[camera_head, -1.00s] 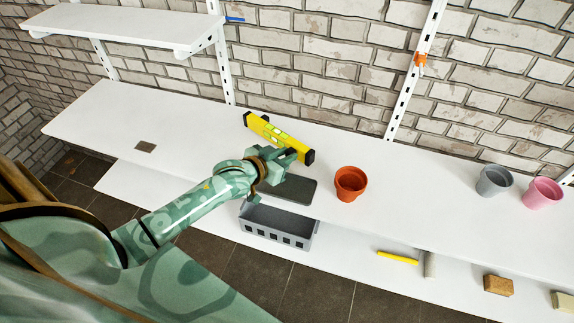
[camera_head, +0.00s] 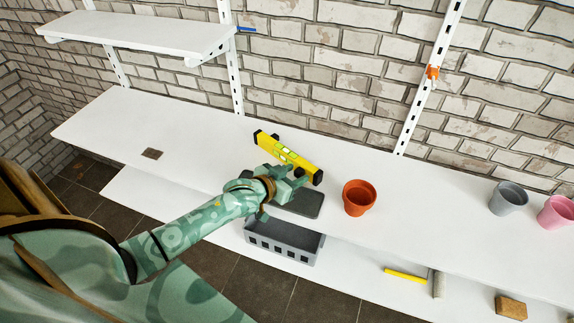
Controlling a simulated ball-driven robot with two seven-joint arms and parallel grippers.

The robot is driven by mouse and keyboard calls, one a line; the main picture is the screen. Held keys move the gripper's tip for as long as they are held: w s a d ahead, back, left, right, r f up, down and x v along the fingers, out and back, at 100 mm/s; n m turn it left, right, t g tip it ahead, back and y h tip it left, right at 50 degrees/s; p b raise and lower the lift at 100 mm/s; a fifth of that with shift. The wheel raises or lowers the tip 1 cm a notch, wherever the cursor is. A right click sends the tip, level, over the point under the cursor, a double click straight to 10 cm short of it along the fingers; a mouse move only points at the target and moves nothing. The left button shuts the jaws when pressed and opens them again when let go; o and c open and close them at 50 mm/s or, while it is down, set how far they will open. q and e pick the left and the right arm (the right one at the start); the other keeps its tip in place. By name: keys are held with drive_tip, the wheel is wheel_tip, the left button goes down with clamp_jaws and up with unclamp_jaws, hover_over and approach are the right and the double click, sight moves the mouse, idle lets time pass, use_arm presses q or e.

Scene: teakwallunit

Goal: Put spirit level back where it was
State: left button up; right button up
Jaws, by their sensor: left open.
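The yellow spirit level (camera_head: 287,154) with black ends lies at a slant on the white upper shelf, near the brick wall. My left gripper (camera_head: 297,177) is open, close to the near side of the level toward its right end. The fingers partly overlap the level's lower edge, and I cannot tell whether they touch it. A dark grey flat mat (camera_head: 308,205) lies just in front, partly hidden by my gripper. My right gripper is out of view.
A terracotta pot (camera_head: 359,198) stands right of the mat. A grey pot (camera_head: 508,198) and a pink pot (camera_head: 557,213) stand farther right. A grey crate (camera_head: 283,241) is on the lower shelf. The upper shelf's left part is mostly clear.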

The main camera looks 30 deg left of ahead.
use_arm(q)
drive_tip(key=p+v, duration=0.3)
drive_tip(key=v, duration=0.9)
drive_tip(key=shift+p, duration=0.4)
